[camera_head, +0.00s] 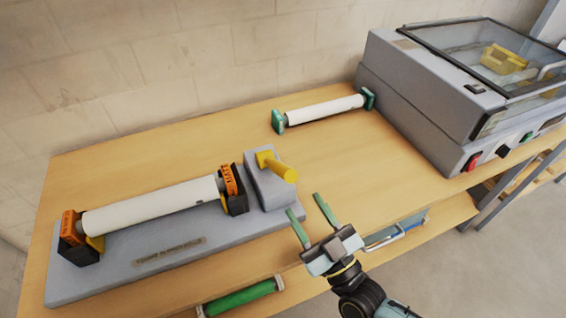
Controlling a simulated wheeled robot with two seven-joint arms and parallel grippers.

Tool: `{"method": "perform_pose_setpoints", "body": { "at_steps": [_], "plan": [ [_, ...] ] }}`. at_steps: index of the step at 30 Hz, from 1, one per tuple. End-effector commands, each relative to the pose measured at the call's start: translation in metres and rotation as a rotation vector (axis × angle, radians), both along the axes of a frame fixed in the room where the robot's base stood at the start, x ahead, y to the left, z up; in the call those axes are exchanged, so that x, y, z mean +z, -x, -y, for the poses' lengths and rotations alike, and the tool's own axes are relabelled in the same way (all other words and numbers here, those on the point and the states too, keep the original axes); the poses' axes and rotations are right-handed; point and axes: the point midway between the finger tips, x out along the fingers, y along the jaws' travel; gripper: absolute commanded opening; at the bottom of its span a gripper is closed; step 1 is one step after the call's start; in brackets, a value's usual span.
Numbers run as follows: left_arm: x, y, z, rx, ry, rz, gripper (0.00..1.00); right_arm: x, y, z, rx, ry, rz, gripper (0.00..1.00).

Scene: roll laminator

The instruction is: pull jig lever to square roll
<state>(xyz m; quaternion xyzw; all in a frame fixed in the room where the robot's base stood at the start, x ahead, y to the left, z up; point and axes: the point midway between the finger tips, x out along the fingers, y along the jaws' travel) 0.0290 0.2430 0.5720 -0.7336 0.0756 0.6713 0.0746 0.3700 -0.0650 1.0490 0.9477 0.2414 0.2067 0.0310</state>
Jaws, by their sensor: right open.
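The jig (190,250) is a grey base at the left of the wooden table, with a label plate on its front. A white roll (150,206) lies across it between two black supports with orange tops. The jig lever (283,171) is a yellow handle on a grey block at the jig's right end, sticking out toward the right front. My right gripper (309,217) is at the table's front edge, below and right of the lever. Its green-tipped fingers are apart, empty and not touching the lever. My left gripper is out of view.
A second white roll (325,110) with green end pieces lies at the back of the table. The grey laminator (430,105) with a clear lid stands at the right. A green roll (240,297) lies on the lower shelf. The table's middle is clear.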

Motion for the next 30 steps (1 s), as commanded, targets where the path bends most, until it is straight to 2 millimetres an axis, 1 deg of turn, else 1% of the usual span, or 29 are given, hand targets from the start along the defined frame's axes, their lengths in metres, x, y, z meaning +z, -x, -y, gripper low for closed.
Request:
{"method": "perform_pose_setpoints", "body": {
  "at_steps": [1, 6, 9, 13, 18, 27, 30],
  "plan": [
    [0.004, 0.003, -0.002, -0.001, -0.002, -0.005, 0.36, 0.008, -0.011, -0.006, 0.0, -0.001, 0.005, 0.47],
    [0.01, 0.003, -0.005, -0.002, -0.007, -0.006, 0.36, 0.022, -0.04, -0.023, 0.001, -0.001, 0.005, 0.47],
    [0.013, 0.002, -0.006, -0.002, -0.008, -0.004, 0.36, 0.029, -0.055, -0.032, 0.001, 0.0, 0.005, 0.47],
    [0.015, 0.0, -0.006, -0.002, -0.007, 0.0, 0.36, 0.034, -0.069, -0.04, 0.0, -0.001, 0.003, 0.47],
    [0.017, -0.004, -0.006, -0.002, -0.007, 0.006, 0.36, 0.038, -0.078, -0.046, 0.001, 0.0, 0.002, 0.47],
    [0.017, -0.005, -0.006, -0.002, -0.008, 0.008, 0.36, 0.038, -0.079, -0.047, 0.001, 0.0, 0.002, 0.47],
    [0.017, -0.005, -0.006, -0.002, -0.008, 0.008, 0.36, 0.038, -0.079, -0.047, 0.001, 0.0, 0.002, 0.34]
  ]
}}
